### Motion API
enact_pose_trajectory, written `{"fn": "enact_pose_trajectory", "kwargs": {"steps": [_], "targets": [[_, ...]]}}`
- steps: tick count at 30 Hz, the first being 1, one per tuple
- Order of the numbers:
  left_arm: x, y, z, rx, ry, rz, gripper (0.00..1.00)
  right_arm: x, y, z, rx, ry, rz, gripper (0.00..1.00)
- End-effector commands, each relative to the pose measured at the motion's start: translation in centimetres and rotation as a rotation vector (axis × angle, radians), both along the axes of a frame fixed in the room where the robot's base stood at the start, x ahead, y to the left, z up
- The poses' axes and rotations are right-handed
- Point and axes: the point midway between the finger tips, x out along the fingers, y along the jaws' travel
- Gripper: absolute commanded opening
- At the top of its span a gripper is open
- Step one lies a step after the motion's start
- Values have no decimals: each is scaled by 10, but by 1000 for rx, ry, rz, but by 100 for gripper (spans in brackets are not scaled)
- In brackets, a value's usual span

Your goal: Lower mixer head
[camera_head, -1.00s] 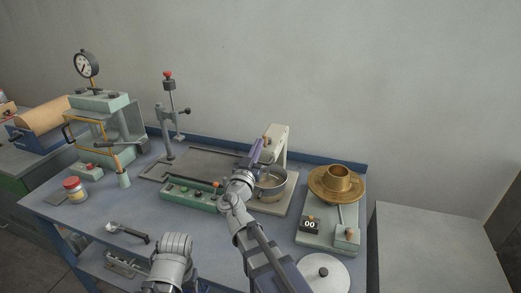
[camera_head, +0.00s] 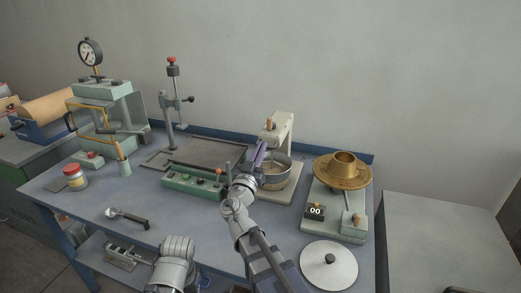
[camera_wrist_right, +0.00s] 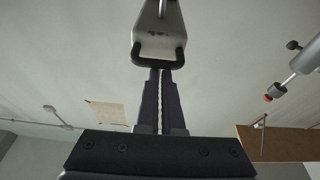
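The mixer (camera_head: 284,129) stands at the back of the bench, its pale head tilted up above a steel bowl (camera_head: 282,178). My right gripper (camera_head: 260,152) is in front of the raised head and over the bowl's left side. In the right wrist view the underside of the head (camera_wrist_right: 158,22) shows, with a black loop handle (camera_wrist_right: 159,58). The purple fingers (camera_wrist_right: 160,82) are nearly together, with only a thin light gap, and their tips end at the handle's crossbar. I cannot tell whether they touch it. My left gripper is out of view.
A green control box (camera_head: 192,182) lies left of the mixer. A scale (camera_head: 330,222) with a brass dish (camera_head: 343,178) stands right of it, and a round lid (camera_head: 329,266) lies in front. A stand with a red knob (camera_head: 172,95) is behind left.

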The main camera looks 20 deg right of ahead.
Motion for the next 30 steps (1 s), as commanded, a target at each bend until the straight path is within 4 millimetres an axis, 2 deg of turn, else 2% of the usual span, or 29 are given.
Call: {"fn": "enact_pose_trajectory", "kwargs": {"steps": [1,10,24,25,26,30], "targets": [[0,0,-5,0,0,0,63,0,1,-12,40,11,15,0],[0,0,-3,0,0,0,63,-2,1,-10,38,11,15,0],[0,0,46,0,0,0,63,-15,16,47,-2,-5,-2,0],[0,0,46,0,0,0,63,-16,17,47,-4,-6,-2,0],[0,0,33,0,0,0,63,-19,18,34,-3,-7,-1,0],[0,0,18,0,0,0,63,-28,25,20,-3,-7,-2,0]]}}
